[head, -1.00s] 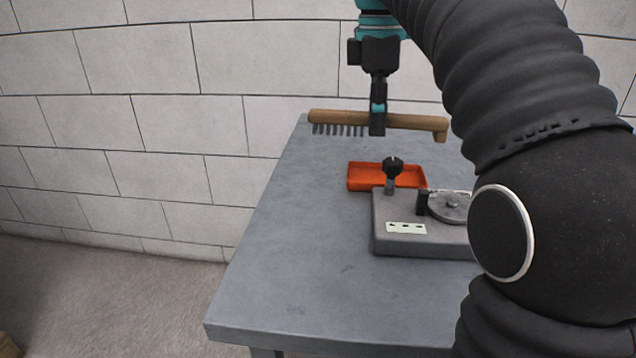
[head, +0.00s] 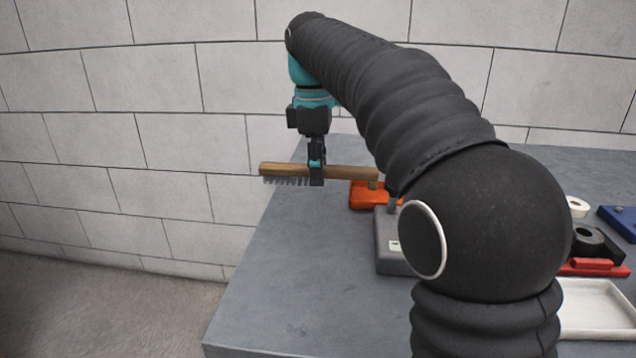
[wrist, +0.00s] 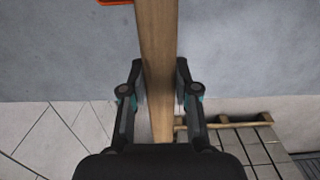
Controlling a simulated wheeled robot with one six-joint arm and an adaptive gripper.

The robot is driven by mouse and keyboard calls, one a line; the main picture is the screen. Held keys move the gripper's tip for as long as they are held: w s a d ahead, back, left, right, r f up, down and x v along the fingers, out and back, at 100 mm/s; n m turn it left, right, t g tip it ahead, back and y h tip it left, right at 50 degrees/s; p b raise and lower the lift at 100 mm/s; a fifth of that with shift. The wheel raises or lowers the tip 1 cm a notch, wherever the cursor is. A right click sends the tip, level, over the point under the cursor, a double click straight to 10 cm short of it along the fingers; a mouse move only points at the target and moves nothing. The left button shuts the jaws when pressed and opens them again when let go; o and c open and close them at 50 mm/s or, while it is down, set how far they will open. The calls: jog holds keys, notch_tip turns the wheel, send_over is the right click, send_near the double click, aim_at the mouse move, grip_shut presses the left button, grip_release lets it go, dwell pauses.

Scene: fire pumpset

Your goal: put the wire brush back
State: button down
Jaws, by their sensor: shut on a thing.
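The wire brush (head: 345,172) has a long wooden handle and a row of grey bristles pointing down at its left end. My gripper (head: 317,178) is shut on it near the middle and holds it in the air, roughly level, by the left edge of the table in the head view. In the wrist view the handle (wrist: 157,60) runs between the two fingers of my gripper (wrist: 160,85). The bristles are out of sight there.
The grey table (head: 290,290) has free room at its front left. A grey block device (head: 388,250) stands beside the orange tray. At right are a white tray (head: 595,310), a red item (head: 593,267), a black roll (head: 590,243), a white ring (head: 577,206) and a blue box (head: 622,220).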

aim_at(318, 202)
jog(key=shift+f, duration=1.4)
jog(key=shift+f+b, duration=0.3)
jog(key=shift+f, duration=0.05)
jog(key=c, duration=0.9)
grip_release()
jog(key=shift+o, duration=0.2)
jog(key=r, duration=0.4)
jog(key=r+p, duration=0.1)
jog(key=r, duration=0.3)
jog(key=r+p, duration=0.1)
jog(key=r, duration=0.3)
jog(key=shift+a+r, duration=0.25)
jog(key=shift+r, duration=0.1)
